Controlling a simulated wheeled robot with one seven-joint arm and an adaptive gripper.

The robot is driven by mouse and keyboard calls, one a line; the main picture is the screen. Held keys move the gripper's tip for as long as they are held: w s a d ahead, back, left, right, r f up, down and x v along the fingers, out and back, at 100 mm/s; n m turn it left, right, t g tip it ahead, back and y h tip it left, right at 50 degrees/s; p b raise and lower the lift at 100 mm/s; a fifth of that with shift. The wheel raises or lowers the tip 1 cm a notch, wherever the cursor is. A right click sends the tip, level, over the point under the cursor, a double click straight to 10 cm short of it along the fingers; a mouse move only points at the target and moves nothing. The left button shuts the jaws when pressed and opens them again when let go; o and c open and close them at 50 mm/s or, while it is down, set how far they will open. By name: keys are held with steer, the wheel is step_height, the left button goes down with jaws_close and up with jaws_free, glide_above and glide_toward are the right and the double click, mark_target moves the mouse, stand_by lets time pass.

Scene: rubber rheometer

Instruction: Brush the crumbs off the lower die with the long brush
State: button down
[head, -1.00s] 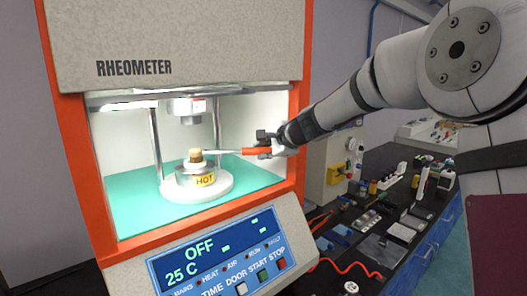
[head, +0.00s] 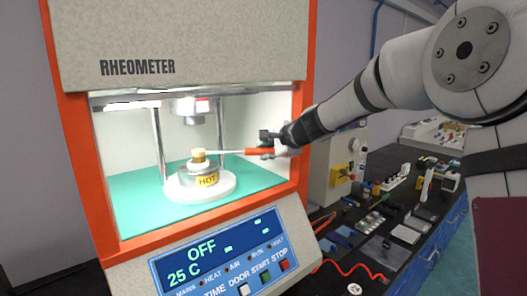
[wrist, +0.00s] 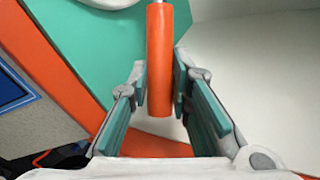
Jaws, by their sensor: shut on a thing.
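My gripper (head: 272,146) is shut on the orange handle of the long brush (head: 258,151) at the right side of the rheometer's open chamber. The handle also shows between the jaws in the wrist view (wrist: 159,65). The brush's thin shaft points left into the chamber, and its tan bristle head (head: 199,156) is over the lower die (head: 199,172), which carries a yellow HOT label. I cannot tell whether the bristles touch the die. Crumbs are too small to make out, and the die lies outside the clear part of the wrist view.
The upper die (head: 190,108) hangs above the lower one, between metal columns (head: 158,140). The orange chamber frame (head: 303,150) is close beside my gripper. The control panel (head: 225,256) reads OFF and 25 C. A black bench (head: 400,262) with many small items is at right.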

steer(key=shift+s+d, duration=0.1)
steer(key=shift+s, duration=0.1)
steer(key=shift+w+d, duration=0.35)
steer(key=shift+d, duration=0.2)
steer(key=shift+b, duration=0.5)
stand_by(2.0)
steer(key=shift+r, duration=0.1)
steer(key=shift+s+r+p, duration=0.1)
steer(key=shift+r+p, duration=0.8)
steer(key=shift+p, duration=0.05)
steer(key=s+d, duration=0.5)
steer(key=s, duration=0.3)
steer(key=s+d, duration=0.5)
steer(key=s, duration=0.4)
steer(key=shift+b, duration=0.45)
